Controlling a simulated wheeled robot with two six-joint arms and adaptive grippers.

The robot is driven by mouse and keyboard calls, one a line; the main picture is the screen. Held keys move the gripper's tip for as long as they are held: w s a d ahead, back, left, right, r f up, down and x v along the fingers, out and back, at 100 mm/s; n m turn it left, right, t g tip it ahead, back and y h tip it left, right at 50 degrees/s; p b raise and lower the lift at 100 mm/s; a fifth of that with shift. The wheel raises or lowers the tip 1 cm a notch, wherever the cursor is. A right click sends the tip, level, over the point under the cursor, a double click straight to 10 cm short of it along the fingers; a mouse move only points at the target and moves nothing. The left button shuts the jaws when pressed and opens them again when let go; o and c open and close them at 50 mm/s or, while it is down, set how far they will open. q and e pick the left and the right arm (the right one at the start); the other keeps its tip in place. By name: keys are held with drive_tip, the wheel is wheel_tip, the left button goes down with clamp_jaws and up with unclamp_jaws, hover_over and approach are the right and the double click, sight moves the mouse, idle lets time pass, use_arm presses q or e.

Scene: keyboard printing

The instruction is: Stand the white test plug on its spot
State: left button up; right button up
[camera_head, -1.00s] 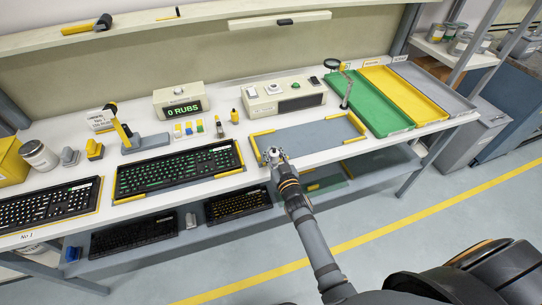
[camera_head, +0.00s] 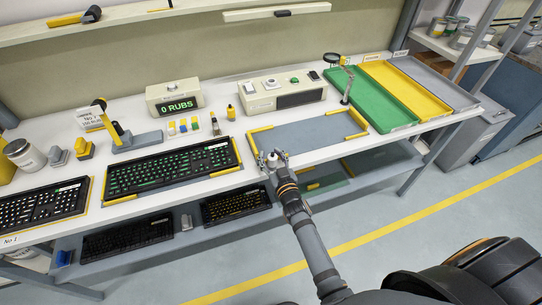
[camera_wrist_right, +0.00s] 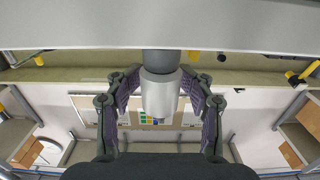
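My right gripper (camera_head: 272,158) is at the front edge of the workbench, by the left front corner of a grey mat (camera_head: 305,134) with yellow edge pieces. In the right wrist view a pale cylinder with a dark grey end (camera_wrist_right: 160,92), apparently the white test plug, lies between the two fingers. The fingertips (camera_wrist_right: 161,75) look closed against its sides near the dark end. In the head view the plug is small and mostly covered by the fingers. I cannot make out a marked spot for it. My left gripper is not in view.
Keyboards (camera_head: 170,166) lie left of the mat. Behind stand a "0 RUBS" display (camera_head: 179,105), a pale control box (camera_head: 283,93) and a magnifier (camera_head: 347,80). Green (camera_head: 366,98) and yellow (camera_head: 405,92) trays lie to the right. A lower shelf holds more keyboards.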

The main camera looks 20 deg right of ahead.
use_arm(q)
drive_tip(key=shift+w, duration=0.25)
use_arm(e)
drive_tip(key=shift+r, duration=0.15)
drive_tip(key=shift+r+p, duration=0.35)
drive_tip(key=shift+p, duration=0.05)
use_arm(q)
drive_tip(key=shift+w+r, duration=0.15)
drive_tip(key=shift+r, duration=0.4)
use_arm(e)
drive_tip(key=s, duration=1.2)
drive_tip(key=shift+d+f, duration=0.15)
drive_tip(key=shift+d, duration=0.05)
